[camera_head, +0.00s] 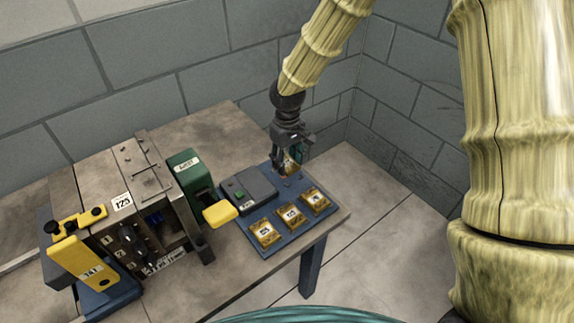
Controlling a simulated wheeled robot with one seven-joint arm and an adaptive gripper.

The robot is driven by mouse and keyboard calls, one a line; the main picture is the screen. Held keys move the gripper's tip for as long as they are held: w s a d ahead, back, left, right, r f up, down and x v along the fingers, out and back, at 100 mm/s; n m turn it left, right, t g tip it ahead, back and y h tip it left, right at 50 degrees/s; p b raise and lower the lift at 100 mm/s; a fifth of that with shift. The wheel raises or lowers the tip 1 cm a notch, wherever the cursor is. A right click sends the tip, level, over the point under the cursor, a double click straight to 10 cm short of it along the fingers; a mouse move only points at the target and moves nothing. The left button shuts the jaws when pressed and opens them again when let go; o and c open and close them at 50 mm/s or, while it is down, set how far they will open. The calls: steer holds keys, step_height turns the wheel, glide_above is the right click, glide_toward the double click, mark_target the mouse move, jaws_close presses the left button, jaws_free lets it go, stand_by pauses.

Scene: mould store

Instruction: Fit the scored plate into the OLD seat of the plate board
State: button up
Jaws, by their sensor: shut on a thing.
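The plate board (278,205) is a blue slab near the right end of the table. Several seats are on it. Three brass-coloured plates with small pale labels sit along its front: a left one (265,232), a middle one (290,215) and a right one (315,200). The labels are too small to read, so I cannot tell which seat is OLD. My gripper (287,168) points down over the back part of the board. It is shut on a brass-coloured plate (294,165), mostly hidden by the fingers. I cannot see score marks or whether it touches the board.
A dark grey box (248,189) with a green button sits on the board's back left. Block walls stand close behind the table.

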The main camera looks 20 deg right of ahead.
mark_target(287, 161)
steer(key=shift+w+d+f, duration=0.1)
steer(key=shift+w+f, duration=0.1)
steer(key=shift+w, duration=0.2)
steer(key=shift+f, duration=1.55)
steer(key=shift+f, duration=0.25)
steer(key=o, duration=1.4)
steer(key=shift+c, duration=0.2)
step_height(287, 161, up, 12)
steer(key=shift+r, duration=0.25)
